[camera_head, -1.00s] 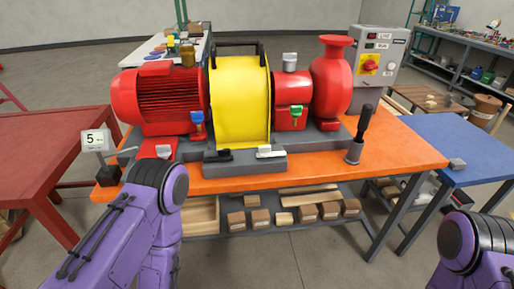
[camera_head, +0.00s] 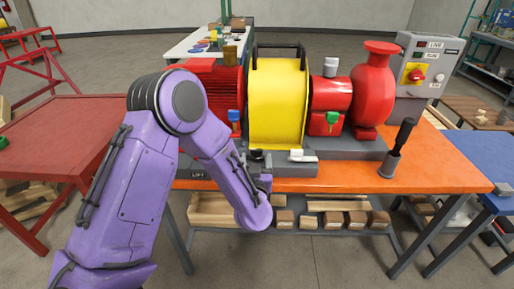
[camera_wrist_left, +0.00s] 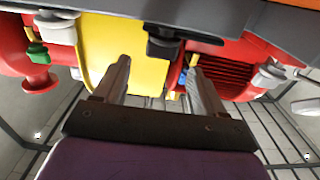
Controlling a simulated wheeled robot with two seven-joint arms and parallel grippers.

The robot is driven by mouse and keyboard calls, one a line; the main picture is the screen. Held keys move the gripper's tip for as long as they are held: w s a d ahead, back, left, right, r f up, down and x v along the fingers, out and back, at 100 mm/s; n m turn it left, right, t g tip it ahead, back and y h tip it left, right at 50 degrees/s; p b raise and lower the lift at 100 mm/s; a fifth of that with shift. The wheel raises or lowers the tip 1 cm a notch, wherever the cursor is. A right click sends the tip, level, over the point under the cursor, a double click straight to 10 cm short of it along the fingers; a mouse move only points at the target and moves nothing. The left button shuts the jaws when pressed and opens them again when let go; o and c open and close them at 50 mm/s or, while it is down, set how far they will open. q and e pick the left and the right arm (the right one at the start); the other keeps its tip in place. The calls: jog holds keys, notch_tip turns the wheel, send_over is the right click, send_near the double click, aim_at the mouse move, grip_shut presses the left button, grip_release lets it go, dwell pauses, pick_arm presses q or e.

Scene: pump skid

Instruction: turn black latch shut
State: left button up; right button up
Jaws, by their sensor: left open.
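The black latch (camera_wrist_left: 180,40) sits on the grey block at the foot of the yellow guard (camera_head: 278,105). In the wrist view its handle lies sideways, just beyond my fingertips. In the head view the black latch (camera_head: 257,155) is partly hidden by my gripper. My left gripper (camera_wrist_left: 159,65) is open, with its two fingers apart and nothing between them. It also shows in the head view (camera_head: 263,174), in front of the block by the table's front edge. The white latch (camera_head: 302,156) sits to the right on the same block. My right gripper is out of view.
A red motor (camera_head: 219,85) with a blue-handled valve (camera_head: 234,116) stands left of the guard. A green-handled valve (camera_head: 332,118) and an upright black lever (camera_head: 403,132) are to the right. The orange tabletop's front right (camera_head: 440,175) is clear.

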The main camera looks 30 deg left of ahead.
aim_at(256, 151)
pick_arm(q)
jog(key=p+x, duration=0.1)
jog(key=x, duration=0.4)
jog(key=shift+a, duration=0.1)
jog(key=shift+w+a+f, duration=0.1)
jog(key=shift+w+a, duration=0.05)
jog(key=shift+w, duration=0.3)
grip_shut()
